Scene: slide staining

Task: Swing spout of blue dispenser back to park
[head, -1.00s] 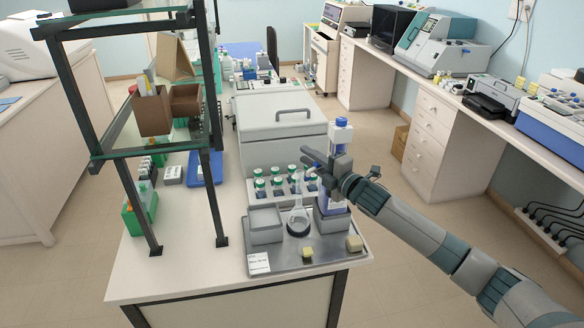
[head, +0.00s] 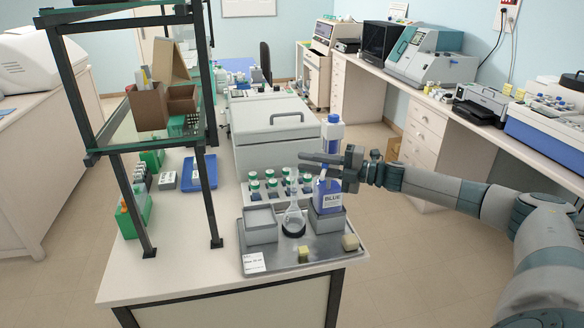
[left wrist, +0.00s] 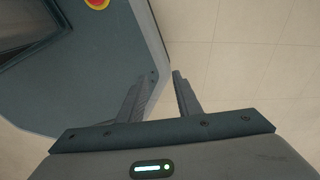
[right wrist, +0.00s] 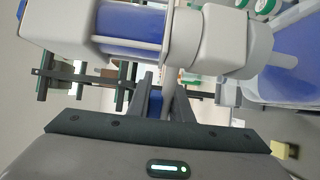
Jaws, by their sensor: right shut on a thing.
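The blue dispenser (head: 326,192) is a bottle labelled BLUE with a tall white-and-blue pump head (head: 333,132). It stands in a grey holder (head: 327,222) on the metal tray. Its blue and white body (right wrist: 135,28) fills the top of the right wrist view. My right gripper (head: 318,163) reaches in from the right at the neck, below the pump head. It is shut on a slim part of the dispenser, apparently the spout, mostly hidden by the fingers (right wrist: 160,88). My left gripper (left wrist: 165,75) is open and empty, away from the bench.
A glass flask (head: 294,222) stands on the metal tray (head: 290,262), left of the dispenser. An empty grey holder (head: 261,226) is further left. Several green-capped bottles (head: 272,186) stand behind, before a grey lidded box (head: 270,125). A dark-framed shelf (head: 208,200) rises at left.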

